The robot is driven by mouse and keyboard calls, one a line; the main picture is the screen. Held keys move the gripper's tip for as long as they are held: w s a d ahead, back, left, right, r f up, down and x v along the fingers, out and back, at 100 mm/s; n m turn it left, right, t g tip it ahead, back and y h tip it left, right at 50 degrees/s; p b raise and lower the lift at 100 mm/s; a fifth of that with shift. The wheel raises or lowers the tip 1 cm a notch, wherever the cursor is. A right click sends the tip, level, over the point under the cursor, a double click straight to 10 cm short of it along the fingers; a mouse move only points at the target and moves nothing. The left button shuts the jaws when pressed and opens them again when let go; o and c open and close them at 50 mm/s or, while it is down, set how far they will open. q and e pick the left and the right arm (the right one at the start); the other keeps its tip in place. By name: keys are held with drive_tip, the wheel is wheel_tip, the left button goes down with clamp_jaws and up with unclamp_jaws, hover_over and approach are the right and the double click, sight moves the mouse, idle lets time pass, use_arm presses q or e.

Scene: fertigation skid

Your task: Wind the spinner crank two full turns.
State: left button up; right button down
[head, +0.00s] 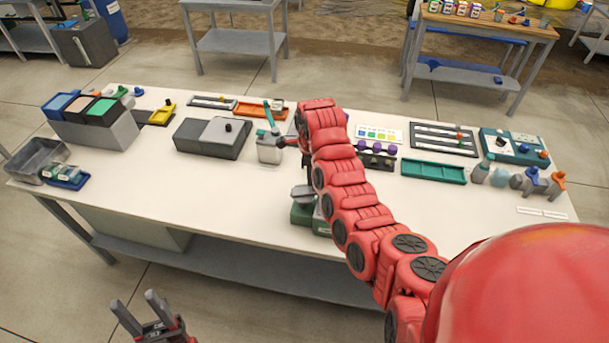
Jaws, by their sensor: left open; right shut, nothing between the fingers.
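I cannot make out the spinner crank for certain. A green device with a grey top (303,211) stands near the table's front edge, partly hidden behind my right arm; it may be the spinner, and no crank on it shows clearly. My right arm reaches over the table from the right. My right gripper (284,143) is shut and empty, small and partly hidden by its wrist, close to a pale container with a teal stick-like top (269,152). I cannot tell if they touch. My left gripper (141,305) is open and empty, low in front of the table.
The white table (150,200) has free room at its front left. A dark grey box (212,138) stands left of the pale container. Bins (98,128) and a grey tray (40,158) are at the left end. A green tray (433,171) and bottles (481,170) are at the right.

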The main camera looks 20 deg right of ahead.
drive_tip(key=shift+s+d, duration=0.15)
drive_tip(key=shift+d, duration=0.1)
drive_tip(key=shift+a, duration=0.1)
drive_tip(key=shift+s+r+p, duration=0.15)
drive_tip(key=shift+s+p, duration=0.05)
drive_tip(key=shift+p, duration=0.15)
drive_tip(key=shift+s, duration=0.3)
drive_tip(key=shift+s+p, duration=0.3)
drive_tip(key=shift+p, duration=0.15)
drive_tip(key=shift+s+d, duration=0.2)
drive_tip(key=shift+d, duration=0.05)
